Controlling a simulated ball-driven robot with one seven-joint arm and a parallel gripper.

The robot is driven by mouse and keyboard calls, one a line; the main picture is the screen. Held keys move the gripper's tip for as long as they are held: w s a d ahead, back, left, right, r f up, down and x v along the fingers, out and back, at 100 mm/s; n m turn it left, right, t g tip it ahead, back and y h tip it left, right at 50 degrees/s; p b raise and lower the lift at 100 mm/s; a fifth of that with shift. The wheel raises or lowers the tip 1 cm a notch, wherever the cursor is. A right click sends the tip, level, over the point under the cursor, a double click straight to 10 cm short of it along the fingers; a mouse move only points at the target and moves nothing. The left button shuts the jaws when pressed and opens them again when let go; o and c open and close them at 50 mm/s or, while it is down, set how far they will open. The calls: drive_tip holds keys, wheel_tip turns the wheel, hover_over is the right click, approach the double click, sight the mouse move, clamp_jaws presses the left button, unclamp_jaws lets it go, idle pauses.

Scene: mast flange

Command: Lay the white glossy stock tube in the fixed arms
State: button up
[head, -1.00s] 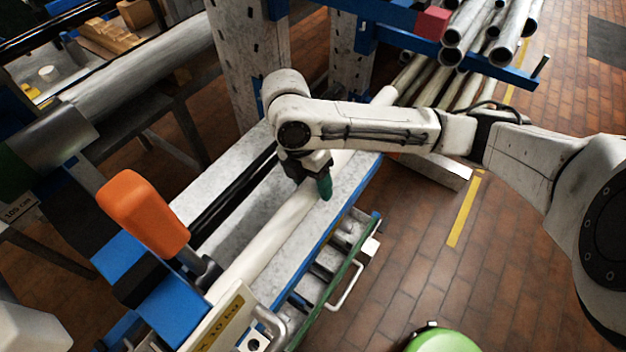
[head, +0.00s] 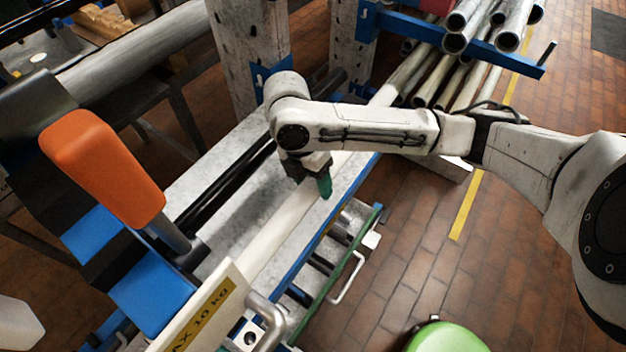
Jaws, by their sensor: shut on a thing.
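The white glossy tube (head: 276,230) lies slanted along the grey bench, from the lower left towards the upper right. Its middle passes under my arm, and its near end is hidden behind a plate with a yellow label. My gripper (head: 316,183) points down and is shut on the tube near its middle. The fingers are partly hidden by the wrist, and I cannot tell whether the tube touches the bench. A blue rack arm (head: 480,52) at the upper right carries several grey pipes (head: 492,22). I cannot tell which arms are the fixed ones.
The labelled plate (head: 205,312) is at the near end of the bench. Perforated grey posts (head: 250,62) rise behind. A green trolley rail (head: 340,265) runs on the right; brick floor beyond is open.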

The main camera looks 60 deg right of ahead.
drive_tip(key=o, duration=1.5)
drive_tip(key=shift+o, duration=0.2)
drive_tip(key=v, duration=1.1)
drive_tip(key=shift+p, duration=0.45)
drive_tip(key=shift+s+f, duration=0.15)
